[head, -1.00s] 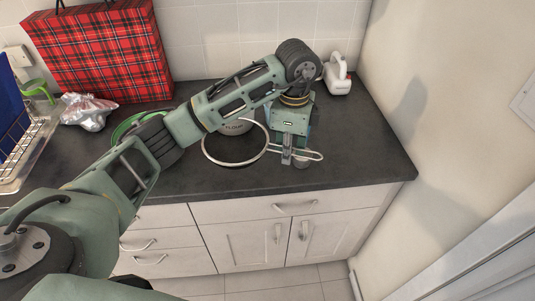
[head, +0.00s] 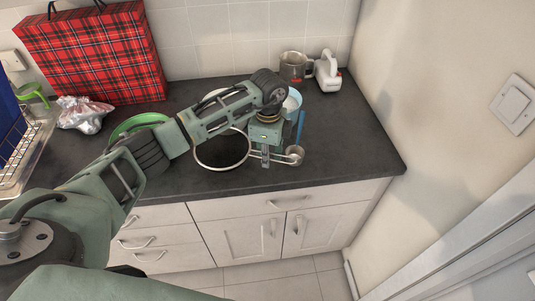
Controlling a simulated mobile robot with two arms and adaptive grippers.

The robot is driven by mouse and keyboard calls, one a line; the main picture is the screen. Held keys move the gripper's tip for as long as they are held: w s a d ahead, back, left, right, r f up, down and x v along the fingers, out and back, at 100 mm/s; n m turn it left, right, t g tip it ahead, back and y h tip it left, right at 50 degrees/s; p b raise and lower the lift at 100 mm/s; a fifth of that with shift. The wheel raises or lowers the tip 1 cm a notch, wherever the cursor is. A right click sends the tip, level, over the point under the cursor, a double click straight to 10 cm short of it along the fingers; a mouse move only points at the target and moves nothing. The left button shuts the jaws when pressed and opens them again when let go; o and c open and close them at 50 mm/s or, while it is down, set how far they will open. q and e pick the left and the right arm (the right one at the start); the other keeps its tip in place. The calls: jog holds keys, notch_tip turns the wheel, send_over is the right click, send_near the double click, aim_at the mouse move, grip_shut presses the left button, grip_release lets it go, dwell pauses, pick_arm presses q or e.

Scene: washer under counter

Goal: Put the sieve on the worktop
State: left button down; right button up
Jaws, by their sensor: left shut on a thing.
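The sieve shows as a round metal rim (head: 196,153) with a dark inside and a thin wire handle to its right. My left gripper (head: 265,158) comes down from above and is shut on the handle. The sieve is over the front part of the dark worktop (head: 345,150); I cannot tell whether it touches the surface. My left arm crosses in front of the rim's far side. My right gripper is not in view.
A small metal cup (head: 295,153) stands close to the handle's right end. The right worktop is clear.

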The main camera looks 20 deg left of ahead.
pick_arm(q)
jog(key=shift+f, duration=0.15)
jog(key=c, duration=1.9)
grip_release()
jog(key=o, duration=0.3)
jog(key=shift+o, duration=0.2)
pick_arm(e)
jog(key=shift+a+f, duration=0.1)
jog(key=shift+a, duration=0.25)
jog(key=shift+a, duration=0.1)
